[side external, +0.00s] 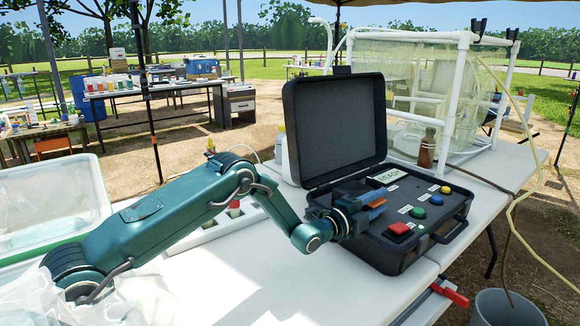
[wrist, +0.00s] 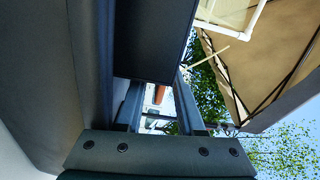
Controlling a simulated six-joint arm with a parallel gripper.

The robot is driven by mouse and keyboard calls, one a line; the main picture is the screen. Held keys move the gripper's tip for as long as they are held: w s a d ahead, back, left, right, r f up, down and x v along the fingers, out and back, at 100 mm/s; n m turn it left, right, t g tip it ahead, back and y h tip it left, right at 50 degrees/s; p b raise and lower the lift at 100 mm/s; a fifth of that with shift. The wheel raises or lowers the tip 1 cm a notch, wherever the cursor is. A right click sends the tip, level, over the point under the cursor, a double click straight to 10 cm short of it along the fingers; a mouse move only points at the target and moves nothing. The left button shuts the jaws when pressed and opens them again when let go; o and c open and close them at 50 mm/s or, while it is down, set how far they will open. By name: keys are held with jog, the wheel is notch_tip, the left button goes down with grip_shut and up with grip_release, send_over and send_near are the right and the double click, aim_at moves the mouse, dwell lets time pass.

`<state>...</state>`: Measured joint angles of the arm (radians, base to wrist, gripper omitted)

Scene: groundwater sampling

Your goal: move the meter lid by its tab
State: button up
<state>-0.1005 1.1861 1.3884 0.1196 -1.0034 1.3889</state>
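The meter is an open black case. Its lid (side external: 335,125) stands up at the back, tilted slightly backward, with a small dark tab (side external: 342,71) on its top edge. My gripper (side external: 378,206), with blue and orange showing at its fingers, is low over the left part of the meter's panel, in front of the lid and well below the tab. In the wrist view, my gripper's two fingers (wrist: 160,108) are apart, with background showing between them. A large dark panel (wrist: 155,40), likely part of the meter, covers the upper middle and partly hides the fingers.
The meter's base (side external: 440,243) carries red, green, blue and yellow buttons and a READY display (side external: 388,175). A brown bottle (side external: 427,148) and a white-framed clear enclosure (side external: 470,95) stand behind. A rack (side external: 225,222) sits left. The white table (side external: 290,290) is bare in front.

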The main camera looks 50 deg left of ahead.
jog(key=a+r+n, duration=0.2)
jog(key=r, duration=0.1)
jog(key=shift+a+r+n, duration=0.1)
jog(key=shift+r+n, duration=0.1)
jog(key=shift+n, duration=0.1)
jog(key=a+r+n, duration=0.2)
jog(key=a+n, duration=0.1)
jog(key=a+r+n, duration=0.1)
jog(key=n, duration=0.1)
jog(key=shift+a, duration=0.15)
jog(key=a+n, duration=0.2)
jog(key=shift+a+r+n, duration=0.2)
jog(key=shift+r+n, duration=0.1)
jog(key=shift+n, duration=0.1)
jog(key=a+n, duration=0.3)
notch_tip(320, 180, up, 8)
jog(key=r+n+t+h, duration=0.1)
jog(key=t+h, duration=0.1)
send_over(348, 186)
jog(key=r+v, duration=0.1)
jog(key=v, duration=0.4)
jog(key=s+d+r+y, duration=0.1)
jog(key=s+d+r, duration=0.25)
jog(key=r, duration=0.35)
jog(key=s+d+r+n+g+y, duration=0.1)
jog(key=s+d+n+g+y, duration=0.1)
jog(key=s+d, duration=0.3)
jog(key=shift+s+r+n+g, duration=0.3)
jog(key=shift+s+g, duration=0.5)
jog(key=shift+s, duration=1.5)
